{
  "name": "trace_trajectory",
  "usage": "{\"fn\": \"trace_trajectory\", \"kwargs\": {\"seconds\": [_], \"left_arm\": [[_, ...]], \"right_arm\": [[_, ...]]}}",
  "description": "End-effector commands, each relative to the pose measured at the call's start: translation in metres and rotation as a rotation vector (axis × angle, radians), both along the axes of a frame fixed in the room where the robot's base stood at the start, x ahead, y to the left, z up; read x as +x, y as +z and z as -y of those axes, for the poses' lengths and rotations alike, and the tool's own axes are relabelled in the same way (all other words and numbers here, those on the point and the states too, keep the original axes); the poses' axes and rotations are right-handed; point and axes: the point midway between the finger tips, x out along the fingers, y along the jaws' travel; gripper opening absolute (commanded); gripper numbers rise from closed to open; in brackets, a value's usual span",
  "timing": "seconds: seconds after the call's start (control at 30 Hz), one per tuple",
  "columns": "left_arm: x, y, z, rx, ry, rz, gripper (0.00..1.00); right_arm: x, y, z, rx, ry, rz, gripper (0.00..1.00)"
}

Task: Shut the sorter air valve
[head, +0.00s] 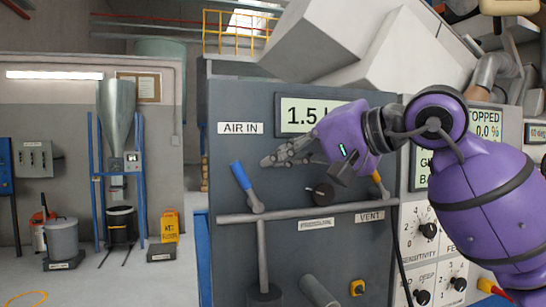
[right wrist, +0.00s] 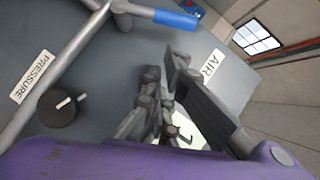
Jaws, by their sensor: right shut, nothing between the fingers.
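The air valve's blue handle (head: 241,176) stands tilted up and to the left on the grey pipe, below the AIR IN label (head: 240,128). In the right wrist view the blue handle (right wrist: 176,18) lies at the top, beyond the fingers and apart from them. My right gripper (head: 268,160) is shut and empty, in front of the panel, just right of the blue handle's upper end. It also shows in the right wrist view (right wrist: 162,72). My left gripper is not in view.
A black knob (head: 320,194) and an orange-handled valve (head: 377,180) above the VENT label (head: 369,216) sit right of the blue handle. The horizontal pipe (head: 285,217) runs below. A display (head: 300,114) is partly hidden behind my right arm. Open floor lies left of the panel.

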Motion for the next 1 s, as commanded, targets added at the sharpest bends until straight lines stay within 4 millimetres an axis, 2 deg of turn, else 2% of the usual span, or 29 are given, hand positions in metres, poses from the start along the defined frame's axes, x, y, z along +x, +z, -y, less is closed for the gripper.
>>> {"fn": "trace_trajectory", "kwargs": {"seconds": [0.03, 0.2, 0.6, 0.8, 1.0], "left_arm": [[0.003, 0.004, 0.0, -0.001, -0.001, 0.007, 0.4], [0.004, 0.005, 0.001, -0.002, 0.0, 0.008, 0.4], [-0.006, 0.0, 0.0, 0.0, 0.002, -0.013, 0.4], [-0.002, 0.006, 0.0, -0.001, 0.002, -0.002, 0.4], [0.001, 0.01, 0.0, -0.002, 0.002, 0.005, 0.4]], "right_arm": [[-0.003, -0.001, -0.007, 0.0, 0.003, 0.003, 0.0], [-0.003, -0.008, -0.019, 0.001, 0.0, 0.001, 0.0], [-0.002, -0.011, -0.021, 0.0, -0.002, 0.0, 0.0], [-0.006, -0.011, -0.036, -0.005, -0.002, 0.005, 0.0], [-0.008, -0.012, -0.042, 0.0, -0.001, 0.001, 0.0]]}}
